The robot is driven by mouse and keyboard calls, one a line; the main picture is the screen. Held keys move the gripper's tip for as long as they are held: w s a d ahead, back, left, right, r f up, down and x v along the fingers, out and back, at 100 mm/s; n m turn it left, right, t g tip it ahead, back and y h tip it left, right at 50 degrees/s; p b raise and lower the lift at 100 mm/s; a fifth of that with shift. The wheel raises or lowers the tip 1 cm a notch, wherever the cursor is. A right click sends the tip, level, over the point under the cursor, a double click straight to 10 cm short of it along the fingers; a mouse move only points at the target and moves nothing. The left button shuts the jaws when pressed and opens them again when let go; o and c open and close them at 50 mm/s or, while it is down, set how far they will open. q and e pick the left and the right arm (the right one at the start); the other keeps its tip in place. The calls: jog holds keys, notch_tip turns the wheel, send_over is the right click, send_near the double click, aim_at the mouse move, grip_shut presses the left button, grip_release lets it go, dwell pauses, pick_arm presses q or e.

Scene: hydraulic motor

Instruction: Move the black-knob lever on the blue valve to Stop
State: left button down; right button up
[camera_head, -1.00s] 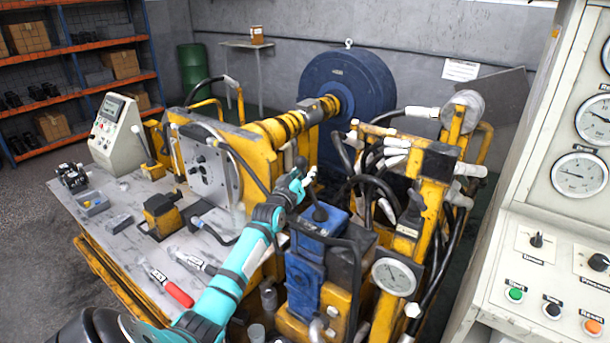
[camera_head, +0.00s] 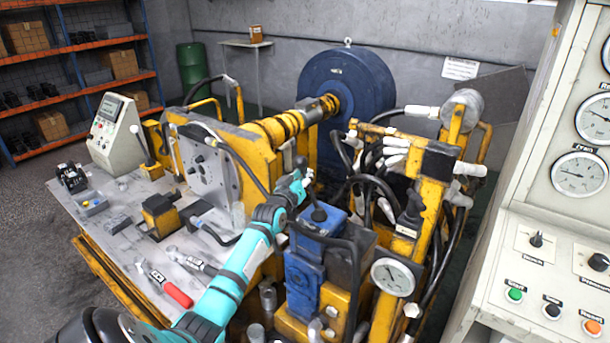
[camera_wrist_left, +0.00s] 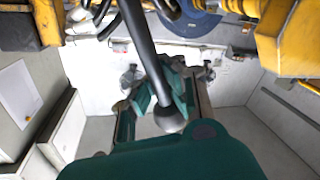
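The blue valve (camera_head: 305,275) stands at the middle front in the head view. Its lever (camera_head: 314,196) rises from a dark base on top of the valve and leans toward my left gripper (camera_head: 303,182). In the left wrist view the lever is a dark rod (camera_wrist_left: 141,45) ending in a round black knob (camera_wrist_left: 171,119). The knob lies between my left fingers, on the palm side. The finger pads (camera_wrist_left: 167,88) come in close on both sides of the rod and look shut on it. The contact is partly hidden. The right gripper is not in view. No Stop marking is readable.
A pressure gauge (camera_head: 393,277) and black hoses stand right of the valve. A yellow frame (camera_head: 433,205) rises behind them. The control panel (camera_head: 520,265) fills the right side. The workbench (camera_head: 120,225) with tools, including a red-handled one (camera_head: 178,294), lies left.

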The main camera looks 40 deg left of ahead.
pick_arm(q)
jog(key=d+m, duration=0.1)
jog(key=d+r+m, duration=0.1)
jog(key=d+m, duration=0.1)
jog(key=d+m+t+p, duration=0.1)
jog(key=d+m, duration=0.1)
jog(key=shift+w+d+r, duration=0.1)
jog(key=shift+w+r, duration=0.1)
jog(key=shift+w, duration=0.05)
jog(key=c, duration=1.3)
grip_release()
jog(key=shift+s+r, duration=0.2)
jog(key=shift+s, duration=0.15)
jog(key=v, duration=1.2)
jog(key=shift+w+f, duration=0.1)
jog(key=shift+f, duration=0.05)
jog(key=shift+d+f, duration=0.1)
